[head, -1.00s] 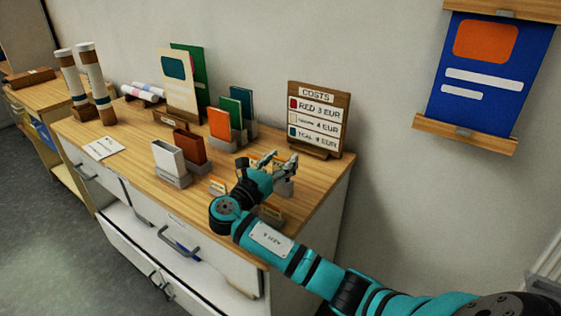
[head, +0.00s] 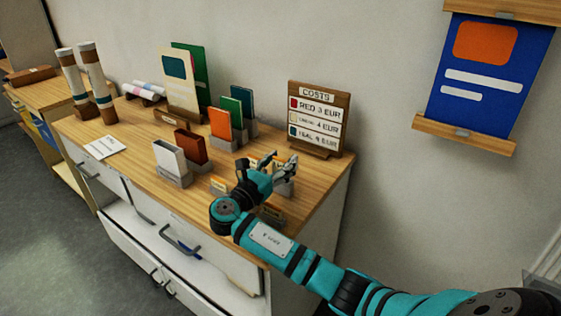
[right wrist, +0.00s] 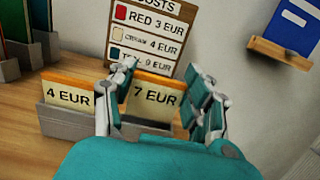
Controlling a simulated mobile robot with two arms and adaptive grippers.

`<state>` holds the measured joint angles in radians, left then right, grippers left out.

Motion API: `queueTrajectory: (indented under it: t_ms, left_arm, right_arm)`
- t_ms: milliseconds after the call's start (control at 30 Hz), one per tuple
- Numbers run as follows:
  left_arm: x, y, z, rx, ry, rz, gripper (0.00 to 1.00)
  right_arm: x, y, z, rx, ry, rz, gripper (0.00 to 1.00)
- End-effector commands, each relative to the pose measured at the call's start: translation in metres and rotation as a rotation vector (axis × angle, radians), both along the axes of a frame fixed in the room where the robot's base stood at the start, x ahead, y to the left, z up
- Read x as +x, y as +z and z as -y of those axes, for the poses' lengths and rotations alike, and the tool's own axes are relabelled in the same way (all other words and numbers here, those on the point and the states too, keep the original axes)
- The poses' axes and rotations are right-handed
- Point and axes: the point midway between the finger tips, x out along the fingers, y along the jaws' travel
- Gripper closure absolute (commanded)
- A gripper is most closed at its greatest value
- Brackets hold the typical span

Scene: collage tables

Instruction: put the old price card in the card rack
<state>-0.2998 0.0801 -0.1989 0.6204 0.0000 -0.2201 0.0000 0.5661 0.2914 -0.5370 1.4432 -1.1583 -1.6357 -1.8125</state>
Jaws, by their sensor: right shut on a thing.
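My right gripper (head: 280,164) is over the right part of the wooden table top (head: 321,182), in front of the costs board. In the right wrist view its fingers (right wrist: 165,88) are shut on an orange-topped card reading 7 EUR (right wrist: 154,96). The card is upright. A grey holder (right wrist: 66,123) stands below and beside it, with a 4 EUR card (right wrist: 68,97) upright in its left part. Grey also shows under the 7 EUR card, but I cannot tell if the card's lower edge sits in a slot. My left gripper is not in view.
The costs board (head: 318,119) lists red 3, cream 4 and teal 9 EUR. Colored items in grey stands, such as a white one (head: 169,157) and an orange one (head: 221,124), stand left of my gripper. Small price cards (head: 220,186) stand near the front edge.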

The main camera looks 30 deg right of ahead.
Motion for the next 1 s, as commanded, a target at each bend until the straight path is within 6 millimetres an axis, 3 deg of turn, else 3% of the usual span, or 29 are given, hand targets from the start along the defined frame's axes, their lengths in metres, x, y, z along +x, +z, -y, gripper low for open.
queueTrajectory:
  t_ms: [1000]
  left_arm:
    - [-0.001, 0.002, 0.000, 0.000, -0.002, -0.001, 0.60]
  right_arm:
    - [0.000, -0.016, 0.000, 0.001, 0.000, -0.001, 0.62]
